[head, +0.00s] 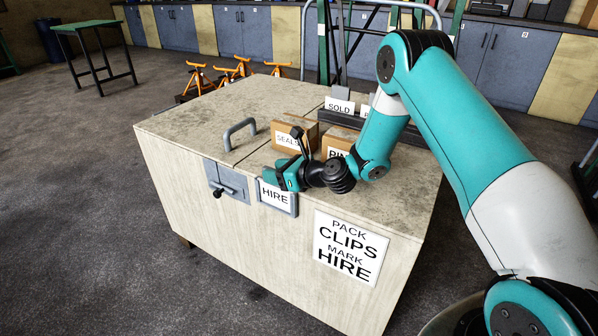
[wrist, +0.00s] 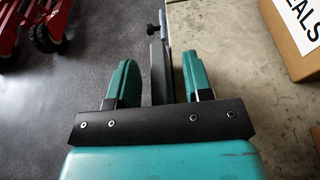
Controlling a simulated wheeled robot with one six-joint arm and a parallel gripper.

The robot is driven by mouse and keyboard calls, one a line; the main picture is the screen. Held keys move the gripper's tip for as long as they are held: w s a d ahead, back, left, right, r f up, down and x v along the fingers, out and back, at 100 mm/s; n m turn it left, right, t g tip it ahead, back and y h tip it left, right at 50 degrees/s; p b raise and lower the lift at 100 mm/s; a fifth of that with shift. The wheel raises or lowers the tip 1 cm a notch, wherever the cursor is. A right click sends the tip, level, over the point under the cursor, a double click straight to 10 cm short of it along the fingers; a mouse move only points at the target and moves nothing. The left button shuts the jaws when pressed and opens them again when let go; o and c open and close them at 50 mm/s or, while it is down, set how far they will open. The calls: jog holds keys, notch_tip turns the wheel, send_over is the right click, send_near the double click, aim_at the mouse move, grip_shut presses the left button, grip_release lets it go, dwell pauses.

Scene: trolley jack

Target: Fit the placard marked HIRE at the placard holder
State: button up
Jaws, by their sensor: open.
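The white placard marked HIRE (head: 273,194) is upright at the front face of the pale chest (head: 165,160), within the grey placard holder (head: 292,208) below the top edge. Whether it is fully seated I cannot tell. My gripper (head: 283,176) is right at the placard's top. In the wrist view my gripper (wrist: 158,62) is open, with a finger on each side of a thin grey upright edge (wrist: 157,75), seemingly the placard or holder seen edge-on. Gaps show between this edge and both fingers.
On the chest are a handle (head: 238,132), a SEALS box (head: 290,139), a partly hidden box (head: 337,146) and a rack (head: 345,122) with a SOLD placard (head: 339,106). A latch (head: 226,182) and sign (head: 352,247) are on its front. Red wheeled equipment (wrist: 40,28) is left.

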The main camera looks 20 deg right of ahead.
jog(key=v, duration=1.6)
jog(key=shift+s, duration=0.2)
jog(key=shift+d+r, duration=0.1)
jog(key=shift+d, duration=0.05)
jog(key=s+a+r+n+g+y, duration=0.1)
jog(key=s+a+r+n+g, duration=0.3)
jog(key=a+n, duration=0.4)
jog(key=s+a+r+n+g+y, duration=0.1)
jog(key=s+a+r+n+g, duration=0.35)
jog(key=n, duration=0.45)
jog(key=s+a+r+n+g+h, duration=0.1)
jog(key=s+r+n+g+h, duration=0.15)
jog(key=s+n, duration=0.6)
jog(key=s+a+r+n+g+h, duration=0.1)
jog(key=s+r+n+h, duration=0.25)
jog(key=s+n, duration=0.55)
notch_tip(320, 180, up, 14)
jog(key=n+p, duration=0.1)
jog(key=p, duration=1.3)
jog(key=shift+w+r, duration=0.15)
jog(key=shift+w, duration=0.05)
